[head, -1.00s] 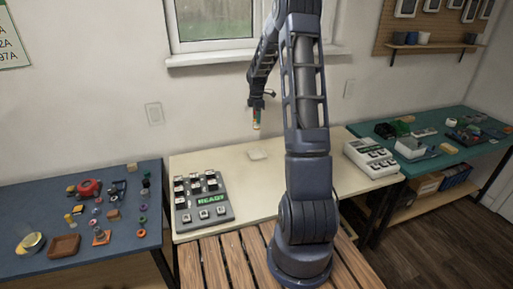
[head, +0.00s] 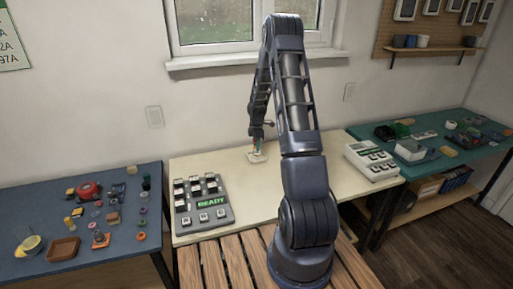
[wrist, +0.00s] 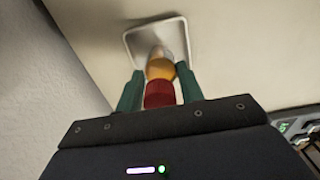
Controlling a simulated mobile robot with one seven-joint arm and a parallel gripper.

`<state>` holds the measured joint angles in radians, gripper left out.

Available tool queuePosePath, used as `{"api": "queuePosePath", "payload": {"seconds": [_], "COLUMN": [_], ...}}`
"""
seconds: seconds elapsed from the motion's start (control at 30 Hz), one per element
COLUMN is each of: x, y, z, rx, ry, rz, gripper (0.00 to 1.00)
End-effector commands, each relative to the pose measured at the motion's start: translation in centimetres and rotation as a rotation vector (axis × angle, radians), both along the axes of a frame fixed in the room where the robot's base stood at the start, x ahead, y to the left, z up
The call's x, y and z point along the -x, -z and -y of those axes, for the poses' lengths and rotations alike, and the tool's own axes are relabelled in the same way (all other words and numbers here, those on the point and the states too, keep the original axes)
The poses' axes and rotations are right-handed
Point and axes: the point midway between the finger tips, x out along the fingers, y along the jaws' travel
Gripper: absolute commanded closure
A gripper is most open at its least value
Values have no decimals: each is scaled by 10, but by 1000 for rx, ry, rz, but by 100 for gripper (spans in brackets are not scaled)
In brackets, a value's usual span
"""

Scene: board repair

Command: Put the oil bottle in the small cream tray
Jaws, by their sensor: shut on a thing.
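The oil bottle (wrist: 160,88) is between my gripper's two green fingers in the wrist view, with a red part and an orange-yellow part showing. My gripper (wrist: 159,88) is shut on it. The bottle's far end points at the small cream tray (wrist: 134,43) and overlaps its inside in the picture. In the head view my gripper (head: 257,143) is low over the small cream tray (head: 256,159), with the bottle upright below it. I cannot tell whether the bottle touches the tray floor.
The cream table has a grey button panel reading READY (head: 204,204) at left and a white keypad device (head: 373,161) at right. The table around the tray is clear. The wall is close behind. A blue bench (head: 75,215) and a teal bench (head: 443,165) hold other items.

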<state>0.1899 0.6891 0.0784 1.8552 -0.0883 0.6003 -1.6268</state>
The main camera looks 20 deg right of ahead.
Motion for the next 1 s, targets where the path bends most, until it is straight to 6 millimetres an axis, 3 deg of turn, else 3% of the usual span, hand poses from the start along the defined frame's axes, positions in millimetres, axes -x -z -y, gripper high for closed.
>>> {"api": "queuePosePath", "payload": {"seconds": [0.1,0.5,0.53,0.6,1.0], "x": [0,0,0,0,0], "y": [14,19,18,18,12], "z": [0,0,0,0,0], "rx": [0,0,0,0,0], "ry": [0,-1,-1,-1,-1], "rz": [-1,0,0,0,2], "gripper": [87,87,57,43,41]}}
